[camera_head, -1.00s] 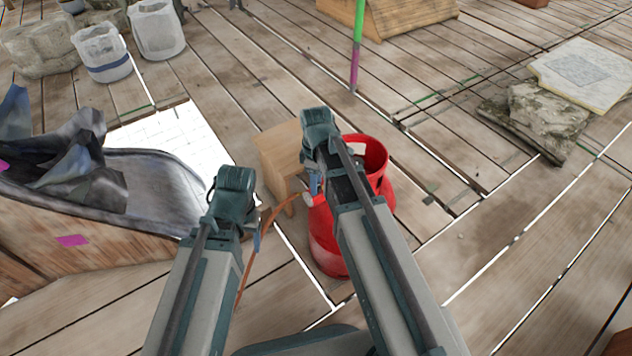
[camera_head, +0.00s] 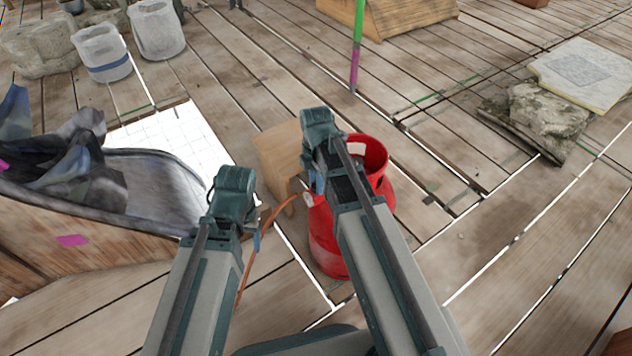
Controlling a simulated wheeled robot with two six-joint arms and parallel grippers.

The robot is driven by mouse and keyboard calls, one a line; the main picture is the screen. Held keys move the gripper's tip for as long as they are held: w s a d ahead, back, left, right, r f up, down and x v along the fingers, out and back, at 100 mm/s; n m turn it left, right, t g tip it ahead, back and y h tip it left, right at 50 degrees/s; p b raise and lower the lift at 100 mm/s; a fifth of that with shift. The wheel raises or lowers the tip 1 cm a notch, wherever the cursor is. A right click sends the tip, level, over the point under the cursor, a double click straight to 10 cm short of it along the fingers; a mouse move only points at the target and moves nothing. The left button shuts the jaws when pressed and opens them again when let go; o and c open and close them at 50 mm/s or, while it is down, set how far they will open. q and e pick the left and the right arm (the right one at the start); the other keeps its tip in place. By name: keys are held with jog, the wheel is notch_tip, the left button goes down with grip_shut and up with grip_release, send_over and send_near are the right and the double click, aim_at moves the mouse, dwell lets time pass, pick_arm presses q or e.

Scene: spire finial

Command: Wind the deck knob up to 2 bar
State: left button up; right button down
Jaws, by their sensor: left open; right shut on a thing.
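A red gas bottle (camera_head: 324,240) with a red collar stands on the deck, partly covered by my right arm. At its top left is a small pale round part (camera_head: 308,199), perhaps a gauge, too small to read. An orange hose (camera_head: 270,215) runs from there down to the left. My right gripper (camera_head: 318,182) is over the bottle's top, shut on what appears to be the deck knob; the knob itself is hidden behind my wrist. My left gripper (camera_head: 257,238) is open and empty, left of the bottle and close to the hose.
A wooden box or stool (camera_head: 279,148) stands just behind the bottle. A dark-lined wooden trough (camera_head: 80,245) is at the left, beside a white gridded sheet (camera_head: 165,135). Stone slabs (camera_head: 545,115) lie at the right. The deck at the lower right is clear.

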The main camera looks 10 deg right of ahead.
jog(key=shift+n, duration=0.4)
jog(key=c, duration=0.5)
grip_release()
jog(key=shift+r, duration=0.1)
notch_tip(320, 180, up, 14)
jog(key=p, duration=1.3)
jog(key=shift+p, duration=0.4)
jog(key=shift+f, duration=0.2)
